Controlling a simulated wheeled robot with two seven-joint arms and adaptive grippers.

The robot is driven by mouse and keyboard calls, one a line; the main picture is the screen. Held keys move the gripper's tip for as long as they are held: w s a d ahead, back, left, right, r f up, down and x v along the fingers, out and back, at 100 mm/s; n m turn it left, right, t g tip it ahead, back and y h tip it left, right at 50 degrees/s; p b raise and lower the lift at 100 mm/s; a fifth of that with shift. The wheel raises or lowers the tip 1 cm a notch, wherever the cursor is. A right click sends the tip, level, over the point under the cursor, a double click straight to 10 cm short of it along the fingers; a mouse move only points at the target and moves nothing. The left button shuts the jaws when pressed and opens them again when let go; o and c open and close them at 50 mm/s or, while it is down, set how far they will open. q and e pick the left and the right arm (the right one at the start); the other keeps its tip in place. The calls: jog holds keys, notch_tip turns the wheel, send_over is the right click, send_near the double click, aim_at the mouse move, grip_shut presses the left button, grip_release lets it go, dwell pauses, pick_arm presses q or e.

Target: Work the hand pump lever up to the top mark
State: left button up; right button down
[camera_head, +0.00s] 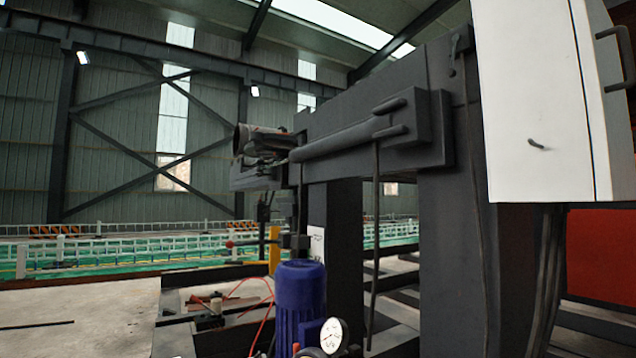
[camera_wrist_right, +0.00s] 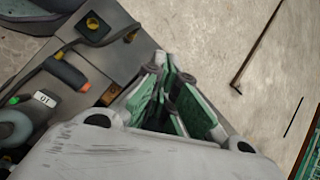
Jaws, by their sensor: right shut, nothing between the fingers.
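A thin dark rod with a red ball end (camera_head: 230,244) points left beside the blue motor (camera_head: 299,300) in the head view. I cannot tell whether it is the hand pump lever. No top mark can be made out. My right gripper (camera_wrist_right: 167,68), with green-sided fingers, is shut and empty. It is apart from the orange grip, to its right. The head view shows neither gripper.
A pressure gauge (camera_head: 331,335) stands by the motor's foot, with red hoses to its left. A large dark machine frame (camera_head: 440,200) and white cabinet (camera_head: 530,100) fill the right. Concrete floor (camera_head: 80,310) is mostly open at lower left. A thin bar (camera_wrist_right: 258,45) crosses pale ground.

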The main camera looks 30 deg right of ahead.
jog(key=shift+f, duration=0.1)
dwell(0.3)
jog(key=shift+a+f+b, duration=0.25)
jog(key=shift+f+b, duration=0.25)
jog(key=shift+f, duration=0.1)
jog(key=shift+a+f+b, duration=0.2)
jog(key=shift+f+b, duration=0.25)
jog(key=shift+f, duration=0.3)
dwell(0.3)
jog(key=shift+a+f, duration=0.2)
jog(key=shift+f, duration=0.45)
jog(key=shift+a+f, duration=0.15)
jog(key=shift+f, duration=0.6)
